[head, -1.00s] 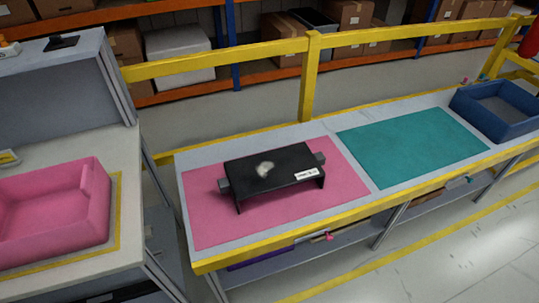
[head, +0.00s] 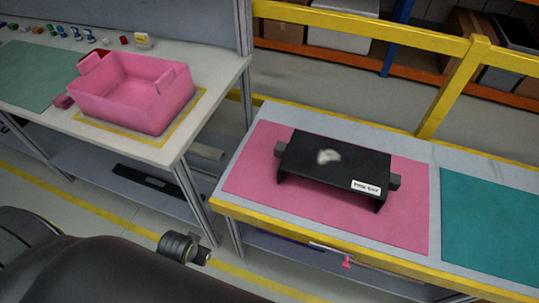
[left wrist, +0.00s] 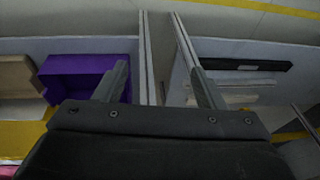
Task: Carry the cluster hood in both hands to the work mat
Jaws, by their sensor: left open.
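The black cluster hood (head: 340,162) rests on the pink mat (head: 408,222) of the right-hand bench in the head view. It has a grey block at each end, a pale smudge on top and a white label at its front right. A teal mat (head: 490,225) lies to its right, and a green mat (head: 35,75) lies on the left bench; I cannot tell which is the work mat. My left gripper (left wrist: 160,85) is open and empty in the left wrist view, over the lower-shelf area and apart from the hood. My right gripper is not in view.
A pink bin (head: 135,95) stands inside a yellow outline on the left bench. A yellow rail (head: 370,32) runs behind the right bench. A purple box (left wrist: 85,78) shows in the left wrist view. A gap separates the benches.

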